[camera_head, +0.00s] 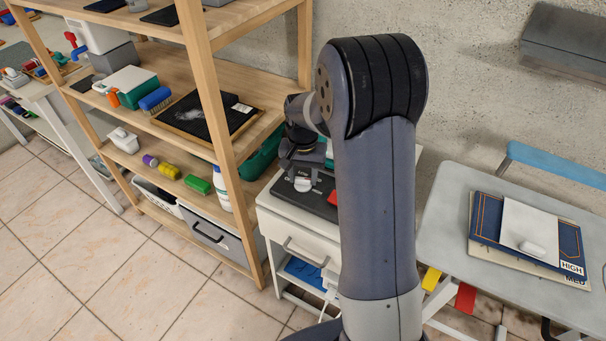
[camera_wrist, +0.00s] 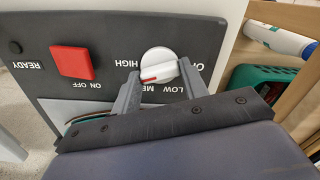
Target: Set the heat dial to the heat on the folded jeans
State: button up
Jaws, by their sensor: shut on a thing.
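The heat dial (camera_wrist: 160,62), a white knob with a red pointer mark, sits on a dark control panel (camera_wrist: 100,22). Around it are the words LOW, HIGH and partly hidden ME and O labels, upside down in the wrist view. The red mark points lower left, toward the ME label and below HIGH. My gripper (camera_wrist: 163,75) is shut on the dial, one finger each side. The dial also shows in the head view (camera_head: 303,184), below my gripper (camera_head: 301,170). The folded jeans (camera_head: 487,234), dark blue with orange stitching, lie on the right-hand table with a HIGH label (camera_head: 571,267).
A red ON OFF button (camera_wrist: 72,62) and a READY mark are beside the dial. A white cloth (camera_head: 530,224) lies on the jeans; a beige piece labelled MED (camera_head: 575,280) lies beneath. A wooden shelf (camera_head: 208,90) stands close left. Tiled floor is clear at lower left.

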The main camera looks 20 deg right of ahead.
aim_at(303, 178)
jog(key=shift+m, duration=1.9)
jog(key=o, duration=1)
notch_tip(303, 178, up, 11)
jog(key=shift+f, duration=0.1)
